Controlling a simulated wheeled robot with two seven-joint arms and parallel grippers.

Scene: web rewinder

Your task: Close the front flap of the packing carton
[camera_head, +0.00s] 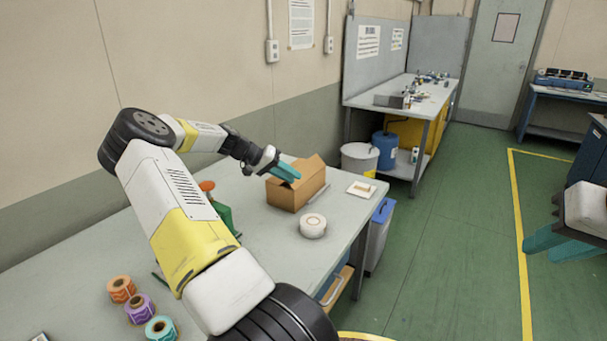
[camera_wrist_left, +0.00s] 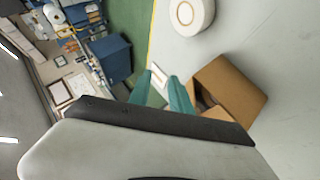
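The packing carton (camera_head: 294,196) is a brown box on the grey table near the wall. A flap (camera_head: 310,164) stands up at its top. In the left wrist view the carton (camera_wrist_left: 236,88) is at the right, partly hidden by a finger and the gripper body. My left gripper (camera_head: 286,173) is over the carton's top edge; I cannot tell whether it touches. In the wrist view its teal fingers (camera_wrist_left: 162,92) are apart with nothing between them. My right gripper (camera_head: 556,243) is at the far right edge, away from the table, with its teal fingers apart.
A white tape roll (camera_head: 313,226) and a small white tray (camera_head: 361,189) lie near the carton. An orange-and-green bottle (camera_head: 218,207) stands behind my left arm. Coloured rolls (camera_head: 139,307) lie at the front left. A grey-blue bin (camera_head: 379,232) stands beside the table.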

